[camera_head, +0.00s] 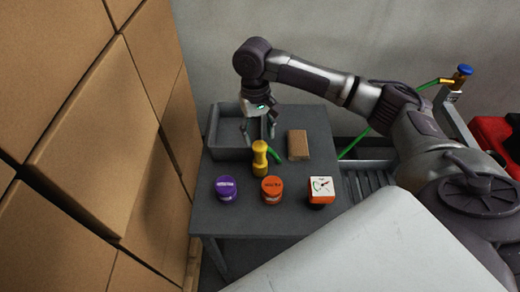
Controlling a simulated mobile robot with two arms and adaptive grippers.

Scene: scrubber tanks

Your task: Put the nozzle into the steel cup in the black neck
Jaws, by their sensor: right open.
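A yellow piece shaped like a nozzle (260,158) stands upright on the grey table, with a short green length beside it. My right gripper (259,137) is open and empty above it, fingers pointing down on either side of its top. I cannot tell whether they touch it. A green hose (350,148) runs behind my right arm to a blue and yellow fitting (462,75) on a metal post at the right. I cannot make out the steel cup or the black neck. My left gripper is out of view.
Stacked cartons (95,130) wall the left side. A red machine (495,135) shows at the right edge.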

